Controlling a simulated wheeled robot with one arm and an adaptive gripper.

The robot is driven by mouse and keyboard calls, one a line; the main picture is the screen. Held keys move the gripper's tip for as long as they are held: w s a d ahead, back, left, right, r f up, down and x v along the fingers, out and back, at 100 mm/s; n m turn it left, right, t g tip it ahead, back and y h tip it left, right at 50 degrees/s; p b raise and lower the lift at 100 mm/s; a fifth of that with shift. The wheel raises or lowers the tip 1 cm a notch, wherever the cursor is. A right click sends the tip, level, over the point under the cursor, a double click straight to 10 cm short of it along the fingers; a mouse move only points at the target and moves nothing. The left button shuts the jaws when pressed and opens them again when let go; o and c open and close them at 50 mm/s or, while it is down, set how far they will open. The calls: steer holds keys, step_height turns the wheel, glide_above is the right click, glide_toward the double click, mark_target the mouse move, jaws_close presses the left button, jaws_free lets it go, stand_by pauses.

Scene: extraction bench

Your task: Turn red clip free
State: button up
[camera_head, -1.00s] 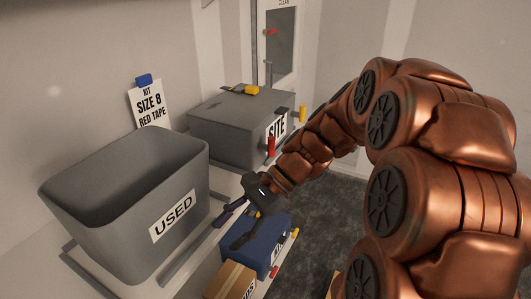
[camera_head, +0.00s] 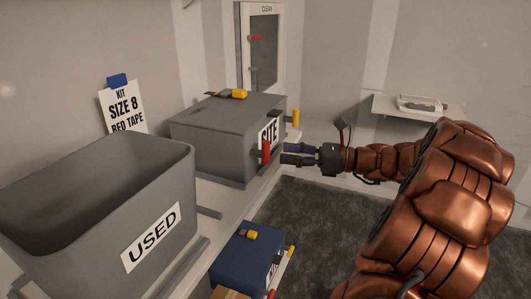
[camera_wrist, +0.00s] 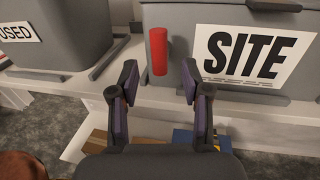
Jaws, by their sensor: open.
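The red clip (camera_head: 266,152) is an upright red bar on the front of the grey SITE box (camera_head: 205,148), left of its white label. In the wrist view the red clip (camera_wrist: 158,52) hangs vertically, just beyond and between my fingertips. My gripper (camera_head: 283,154) is open and empty, close in front of the clip from the right. In the wrist view my gripper (camera_wrist: 160,75) has a finger on either side of the clip's line. I cannot tell whether either finger touches it.
A grey USED bin (camera_head: 105,215) stands at the left. A blue box (camera_head: 246,256) with a yellow latch sits lower, below the bench. A yellow clip (camera_head: 296,116) stands at the SITE box's far right corner. A yellow-handled latch (camera_head: 239,93) lies on its lid. Floor at right is open.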

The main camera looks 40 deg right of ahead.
mark_target(267, 162)
steer(key=x, duration=0.6)
steer(key=shift+w+a, duration=0.1)
steer(key=shift+a, duration=0.1)
jaws_close()
